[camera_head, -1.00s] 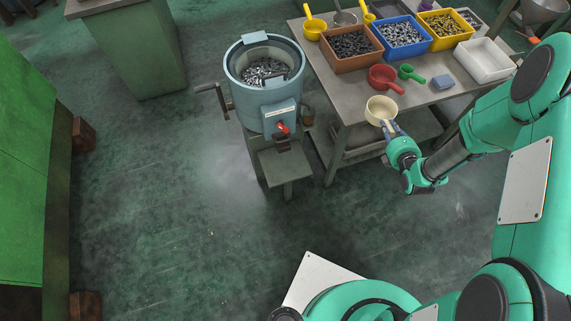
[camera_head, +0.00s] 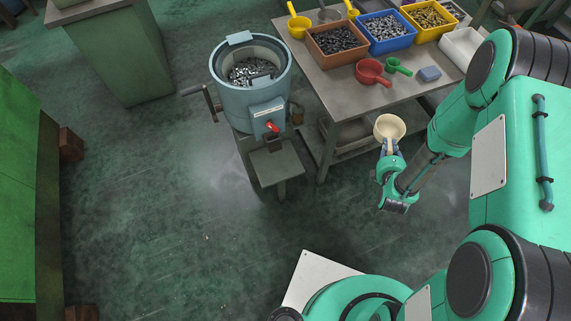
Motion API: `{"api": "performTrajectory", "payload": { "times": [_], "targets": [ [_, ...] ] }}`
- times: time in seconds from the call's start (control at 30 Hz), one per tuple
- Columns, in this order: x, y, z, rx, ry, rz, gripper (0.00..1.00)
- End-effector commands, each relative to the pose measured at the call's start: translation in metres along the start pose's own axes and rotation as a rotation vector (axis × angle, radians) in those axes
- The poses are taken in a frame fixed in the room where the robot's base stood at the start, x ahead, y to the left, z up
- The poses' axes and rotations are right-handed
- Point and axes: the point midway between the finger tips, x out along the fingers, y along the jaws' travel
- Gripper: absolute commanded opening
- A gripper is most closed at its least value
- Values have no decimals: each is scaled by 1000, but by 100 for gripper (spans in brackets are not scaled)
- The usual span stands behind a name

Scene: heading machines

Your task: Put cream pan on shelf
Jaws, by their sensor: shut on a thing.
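The cream pan (camera_head: 390,126) is a small round pan with a handle, in the head view at the right of the middle. My gripper (camera_head: 388,149) is shut on its handle and holds it in the air, in front of the table's front edge. The pan looks roughly upright with its open side up, and no contents can be made out. A shelf (camera_head: 345,137) shows under the table, behind and left of the pan. Part of this shelf is hidden by the tabletop.
A bowl machine (camera_head: 251,95) stands left of the table. Open floor lies in front.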

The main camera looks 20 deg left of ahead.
Motion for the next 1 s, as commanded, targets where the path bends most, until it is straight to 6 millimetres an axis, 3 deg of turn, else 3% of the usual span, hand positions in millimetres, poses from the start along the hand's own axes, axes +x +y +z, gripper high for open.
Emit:
{"api": "performTrajectory", "payload": {
  "times": [0.3, 0.57, 0.77, 1.0],
  "targets": [
    [13, -52, -97, -66, 143, 20, 0],
    [11, -93, -166, -112, 249, 40, 0],
    [2, -132, -221, -147, 335, 55, 0],
    [-22, -192, -291, -196, 459, 77, 0]
  ]
}}
